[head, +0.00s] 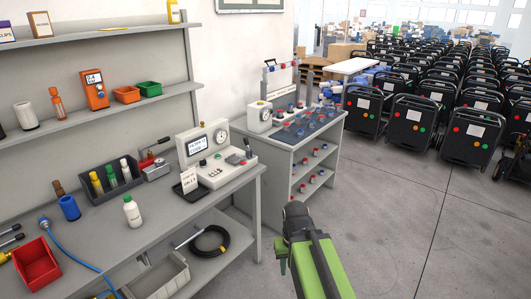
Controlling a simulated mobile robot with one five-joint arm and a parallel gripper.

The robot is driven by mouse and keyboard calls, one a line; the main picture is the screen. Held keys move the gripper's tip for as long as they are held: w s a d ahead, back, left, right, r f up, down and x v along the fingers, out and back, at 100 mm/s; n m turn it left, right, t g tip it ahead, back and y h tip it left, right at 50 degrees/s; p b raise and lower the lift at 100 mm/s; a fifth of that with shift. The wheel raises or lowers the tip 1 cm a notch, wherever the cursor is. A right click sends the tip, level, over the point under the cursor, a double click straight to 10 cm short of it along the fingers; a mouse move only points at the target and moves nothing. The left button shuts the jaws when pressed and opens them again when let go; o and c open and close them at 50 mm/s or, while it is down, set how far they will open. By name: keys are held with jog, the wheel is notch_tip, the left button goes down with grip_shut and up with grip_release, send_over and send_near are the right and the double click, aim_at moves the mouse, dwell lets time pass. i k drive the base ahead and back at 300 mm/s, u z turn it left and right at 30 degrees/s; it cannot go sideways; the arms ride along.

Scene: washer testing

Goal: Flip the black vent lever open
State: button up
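A pale test unit (215,165) with a screen and a round gauge stands at the right end of the grey workbench. A small black upright piece (248,148) at its right end looks like the vent lever, but it is too small to be sure or to tell its position. My gripper (296,210) is at the lower centre, above the floor. It is right of the bench and apart from the unit. My own arm and the steep viewing angle hide its fingers, so I cannot tell whether it is open.
A grey cabinet (283,160) with small parts stands behind my gripper. The floor (400,230) at right is clear, with black wheeled machines beyond.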

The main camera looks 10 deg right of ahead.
aim_at(246, 140)
jog(key=u, duration=0.2)
jog(key=i, duration=0.85)
jog(key=k, duration=0.95)
jog(key=u, duration=0.6)
jog(key=i, duration=0.75)
